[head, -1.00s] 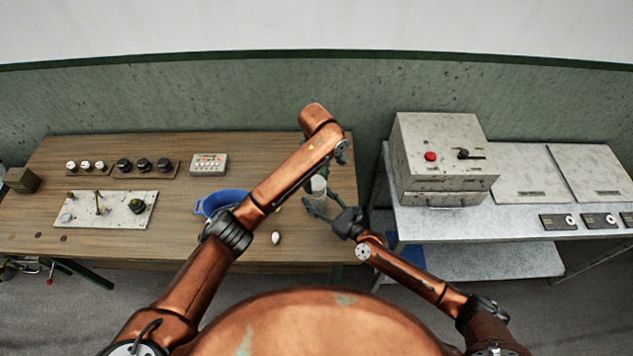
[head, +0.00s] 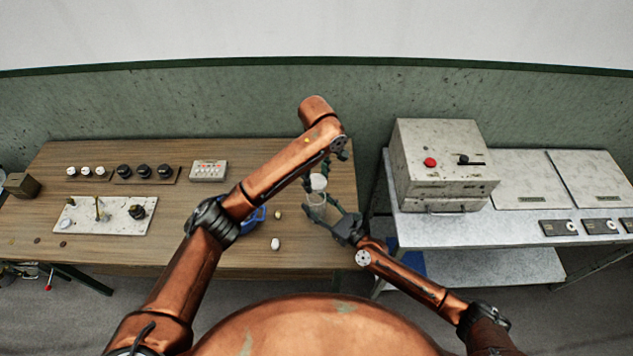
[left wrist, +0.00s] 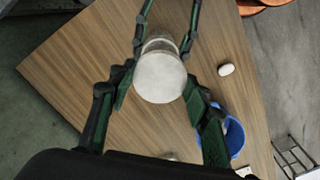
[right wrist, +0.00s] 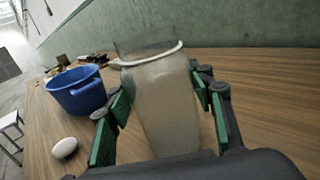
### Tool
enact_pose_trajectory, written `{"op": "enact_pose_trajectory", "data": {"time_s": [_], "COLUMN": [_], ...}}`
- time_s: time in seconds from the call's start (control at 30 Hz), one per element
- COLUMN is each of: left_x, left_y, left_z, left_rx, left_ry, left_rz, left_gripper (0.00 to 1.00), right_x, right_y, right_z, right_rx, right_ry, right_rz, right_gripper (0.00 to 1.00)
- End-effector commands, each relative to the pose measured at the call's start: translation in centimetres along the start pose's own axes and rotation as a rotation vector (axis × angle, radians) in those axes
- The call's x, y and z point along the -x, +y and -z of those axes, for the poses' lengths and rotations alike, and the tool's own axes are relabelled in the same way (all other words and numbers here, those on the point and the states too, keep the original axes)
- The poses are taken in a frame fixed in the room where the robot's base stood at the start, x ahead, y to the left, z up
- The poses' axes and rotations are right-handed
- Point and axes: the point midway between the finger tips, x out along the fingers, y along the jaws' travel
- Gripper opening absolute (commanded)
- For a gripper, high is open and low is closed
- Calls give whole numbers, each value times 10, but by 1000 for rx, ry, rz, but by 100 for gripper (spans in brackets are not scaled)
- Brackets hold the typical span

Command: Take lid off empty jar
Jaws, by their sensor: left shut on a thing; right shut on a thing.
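The clear, empty-looking jar (head: 316,207) is upright above the wooden table. My right gripper (head: 333,214) is shut on its side; the right wrist view shows the jar (right wrist: 165,110) between the green finger pads (right wrist: 160,98). A white band crosses the jar near its top there. The white round lid (head: 318,182) is above the jar in the head view. My left gripper (left wrist: 160,88) is shut on the lid (left wrist: 160,77) from above, pads at either side. The exact gap between lid and jar is hard to judge.
A blue basin (right wrist: 76,90) stands on the table (head: 310,247), mostly hidden behind my left arm in the head view. A white cocoon (head: 276,244) lies nearer the front. Control panels (head: 105,214) are at left. A grey machine box (head: 440,165) stands on the right bench.

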Motion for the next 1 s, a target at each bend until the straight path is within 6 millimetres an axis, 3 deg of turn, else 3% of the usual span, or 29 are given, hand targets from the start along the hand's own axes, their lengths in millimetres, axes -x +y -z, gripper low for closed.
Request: {"op": "enact_pose_trajectory", "data": {"time_s": [0.13,0.17,0.2,0.43,0.77,1.0], "left_x": [0,0,0,0,0,0], "left_y": [0,0,0,0,0,0], "left_z": [0,0,0,0,0,0], "left_rx": [0,0,0,0,0,0], "left_ry": [0,0,0,0,0,0], "left_rz": [0,0,0,0,0,0], "left_gripper": [16,16,16,16,16,16], "right_x": [0,0,0,0,4,41], "right_y": [0,0,0,0,0,-1], "right_z": [0,0,0,0,1,2], "right_rx": [0,0,0,0,0,2], "right_ry": [-1,-1,-1,0,1,4], "right_rz": [0,0,0,0,1,1], "right_gripper": [0,51,53,69,69,69]}}
